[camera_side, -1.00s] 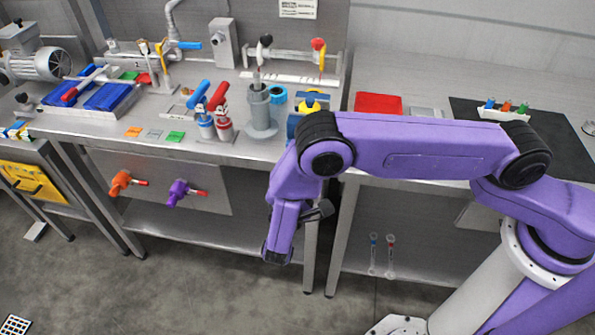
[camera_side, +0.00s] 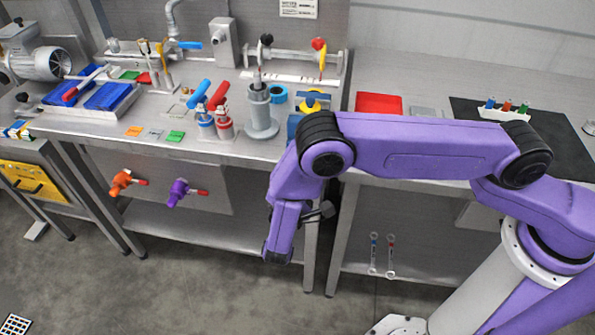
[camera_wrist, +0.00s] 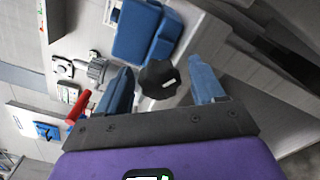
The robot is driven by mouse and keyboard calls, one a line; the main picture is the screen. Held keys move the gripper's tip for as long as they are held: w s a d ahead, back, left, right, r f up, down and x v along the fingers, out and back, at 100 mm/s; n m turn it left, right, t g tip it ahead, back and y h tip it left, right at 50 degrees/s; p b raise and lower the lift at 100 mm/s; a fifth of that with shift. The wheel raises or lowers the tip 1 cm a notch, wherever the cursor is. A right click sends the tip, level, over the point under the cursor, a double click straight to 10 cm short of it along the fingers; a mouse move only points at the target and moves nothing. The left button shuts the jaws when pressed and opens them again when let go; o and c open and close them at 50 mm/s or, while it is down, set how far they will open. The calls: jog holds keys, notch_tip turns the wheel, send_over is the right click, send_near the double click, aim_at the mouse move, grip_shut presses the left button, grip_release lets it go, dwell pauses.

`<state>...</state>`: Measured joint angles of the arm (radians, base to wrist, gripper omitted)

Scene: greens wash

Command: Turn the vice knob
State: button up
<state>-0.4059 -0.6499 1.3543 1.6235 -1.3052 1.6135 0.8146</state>
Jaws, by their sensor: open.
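In the wrist view, a black lobed knob (camera_wrist: 158,80) with a small white mark shows in front of a blue vice body (camera_wrist: 147,32). My gripper (camera_wrist: 161,68) is open, with one blue finger on each side of the knob in the picture. There is a visible gap between the knob and each finger. I cannot tell how deep the knob lies between the fingers. In the side view, the blue and yellow vice (camera_side: 311,103) stands at the bench's front edge, mostly hidden behind my purple arm. The knob and fingertips cannot be made out there.
A grey cylindrical holder (camera_side: 261,112) and red and blue handled items (camera_side: 217,112) stand left of the vice. A red plate (camera_side: 378,104) lies to its right. Orange (camera_side: 122,182) and purple (camera_side: 180,191) valves stick out below the bench front.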

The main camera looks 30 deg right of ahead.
jog(key=v, duration=1.7)
jog(key=shift+s+a, duration=0.2)
jog(key=shift+r, duration=0.1)
